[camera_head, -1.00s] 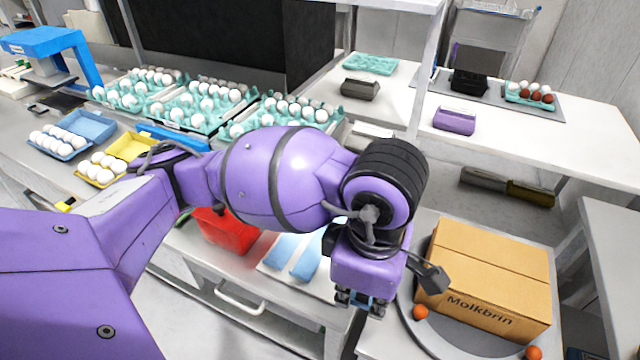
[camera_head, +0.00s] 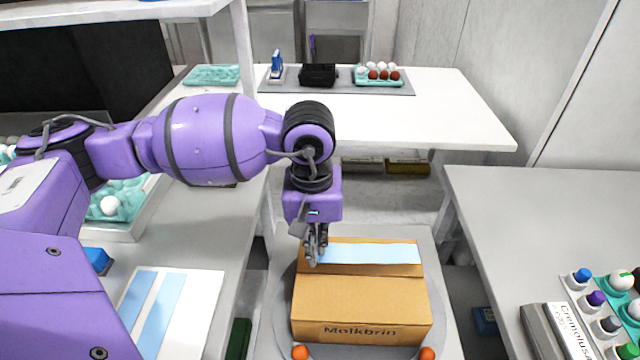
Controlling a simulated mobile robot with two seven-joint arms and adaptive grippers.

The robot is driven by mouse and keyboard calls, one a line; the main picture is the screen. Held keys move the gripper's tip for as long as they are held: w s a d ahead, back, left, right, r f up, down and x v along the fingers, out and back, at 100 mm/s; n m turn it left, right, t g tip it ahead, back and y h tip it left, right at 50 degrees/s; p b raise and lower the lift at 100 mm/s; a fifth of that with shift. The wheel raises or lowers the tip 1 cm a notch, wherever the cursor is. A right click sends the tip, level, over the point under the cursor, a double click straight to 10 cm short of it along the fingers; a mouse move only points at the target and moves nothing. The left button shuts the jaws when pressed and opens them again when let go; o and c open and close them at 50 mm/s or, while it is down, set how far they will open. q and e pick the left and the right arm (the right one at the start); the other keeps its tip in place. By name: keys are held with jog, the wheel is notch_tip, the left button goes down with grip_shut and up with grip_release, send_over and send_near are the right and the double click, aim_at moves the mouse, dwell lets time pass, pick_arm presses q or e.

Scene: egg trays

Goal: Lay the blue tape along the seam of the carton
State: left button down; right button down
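The cardboard carton (camera_head: 360,300), marked "Molkbrin", stands closed on a round grey plate (camera_head: 285,325). A light blue tape strip (camera_head: 370,253) stretches left to right over the far part of its top; I cannot tell whether it touches the cardboard all along. My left gripper (camera_head: 316,260) points down at the strip's left end, its fingers close together and apparently shut on that end. The seam under the strip is hidden. Two more blue strips (camera_head: 165,310) lie on a white sheet (camera_head: 195,310) at the lower left. My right gripper is not in view.
Orange balls (camera_head: 300,352) sit at the plate's near edge. A teal egg tray (camera_head: 125,195) is under my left arm. A right-hand table (camera_head: 490,220) holds colored-capped items and a "Cremolusa" box (camera_head: 560,330). The back table (camera_head: 440,120) has free room at right.

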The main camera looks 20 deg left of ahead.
aim_at(317, 275)
pick_arm(q)
notch_tip(317, 275, down, 2)
jog(key=shift+s+m+b, duration=0.15)
jog(key=shift+m+b, duration=0.15)
jog(key=shift+b, duration=0.05)
jog(key=shift+f+b, duration=0.8)
jog(key=shift+f, duration=1.4)
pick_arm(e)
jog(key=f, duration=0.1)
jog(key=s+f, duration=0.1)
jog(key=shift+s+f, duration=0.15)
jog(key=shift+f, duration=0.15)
pick_arm(q)
jog(key=shift+f, duration=0.25)
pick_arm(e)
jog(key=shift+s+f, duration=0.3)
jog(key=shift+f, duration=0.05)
pick_arm(q)
jog(key=c, duration=2.4)
grip_release()
jog(key=shift+c, duration=0.2)
jog(key=o, duration=0.6)
